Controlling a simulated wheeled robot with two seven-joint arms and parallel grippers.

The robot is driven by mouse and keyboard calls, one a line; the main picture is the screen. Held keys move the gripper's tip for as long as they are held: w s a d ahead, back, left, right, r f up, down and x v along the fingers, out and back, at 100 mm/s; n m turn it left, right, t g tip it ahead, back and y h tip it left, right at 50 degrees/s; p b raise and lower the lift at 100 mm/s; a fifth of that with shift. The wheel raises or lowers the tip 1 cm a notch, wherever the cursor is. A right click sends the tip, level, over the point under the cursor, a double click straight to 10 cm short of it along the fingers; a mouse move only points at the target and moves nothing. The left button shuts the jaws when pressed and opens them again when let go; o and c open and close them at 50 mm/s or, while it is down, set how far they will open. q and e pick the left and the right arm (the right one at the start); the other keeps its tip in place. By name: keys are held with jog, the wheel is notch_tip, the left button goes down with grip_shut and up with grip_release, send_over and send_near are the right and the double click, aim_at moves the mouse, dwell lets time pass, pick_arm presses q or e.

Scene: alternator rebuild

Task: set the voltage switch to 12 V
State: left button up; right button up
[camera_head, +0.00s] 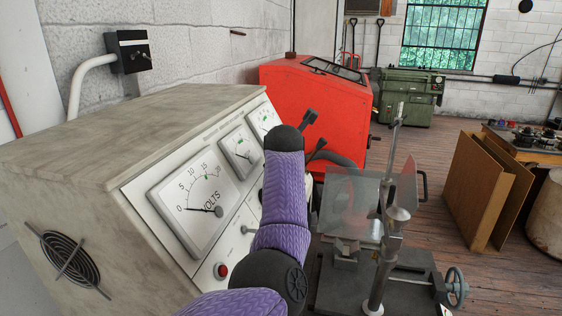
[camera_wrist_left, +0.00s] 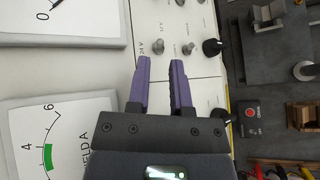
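The test bench's white panel (camera_head: 150,222) with its dial meters faces me in the head view. In the left wrist view, silver switches stand on the panel, one (camera_wrist_left: 158,48) just beyond my fingertips and another (camera_wrist_left: 188,48) beside it. In the head view my left arm hides that gripper and part of the panel. My right gripper is out of view.
A red indicator or button (camera_head: 221,270) sits low on the panel. Black knobs (camera_wrist_left: 212,47) stand right of the switches. A fixture with a clear shield (camera_head: 350,205) stands close on the right. A red cabinet (camera_head: 318,105) is behind. Cardboard (camera_head: 485,190) leans on the wooden floor.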

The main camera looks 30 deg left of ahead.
pick_arm(q)
jog(key=shift+x, duration=1.9)
jog(key=shift+s, duration=0.1)
jog(key=shift+c, duration=0.3)
grip_shut()
jog(key=shift+f, duration=0.1)
